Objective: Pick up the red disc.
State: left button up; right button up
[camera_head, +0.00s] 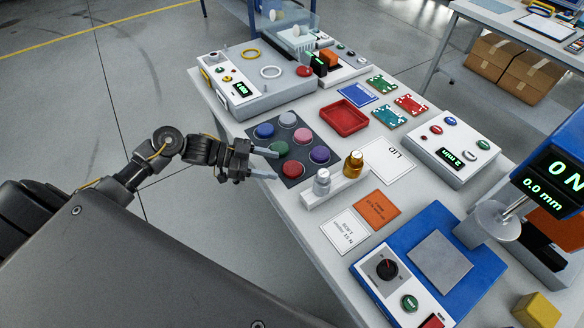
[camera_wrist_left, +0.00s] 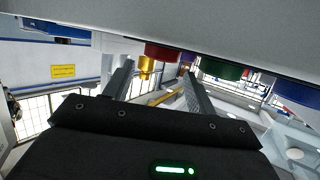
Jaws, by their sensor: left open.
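The red disc (camera_head: 293,170) lies at the near corner of a dark mat (camera_head: 251,125) on the table, among several other coloured discs. My left gripper (camera_head: 275,165) is open and empty just left of it, its two fingers pointing at the disc. I cannot tell whether a fingertip touches it. In the left wrist view, the red disc (camera_wrist_left: 161,51) shows ahead, between the tips of the open fingers (camera_wrist_left: 157,70). My right gripper is not in view.
The green disc (camera_head: 279,148) is close to the upper finger. A stand (camera_head: 340,185) with silver and gold weights is right of the red disc. A red tray (camera_head: 344,117) and control boxes (camera_head: 447,146) stand farther off. Floor left of the table is clear.

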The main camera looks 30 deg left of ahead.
aim_at(293, 167)
pick_arm(q)
jog(key=p+x, duration=0.1)
jog(key=x, duration=0.3)
jog(key=shift+w+r, duration=0.1)
jog(key=shift+w, duration=0.05)
jog(key=shift+w+d, duration=0.1)
jog(key=shift+d, duration=0.2)
jog(key=c, duration=0.7)
jog(key=shift+o, duration=0.2)
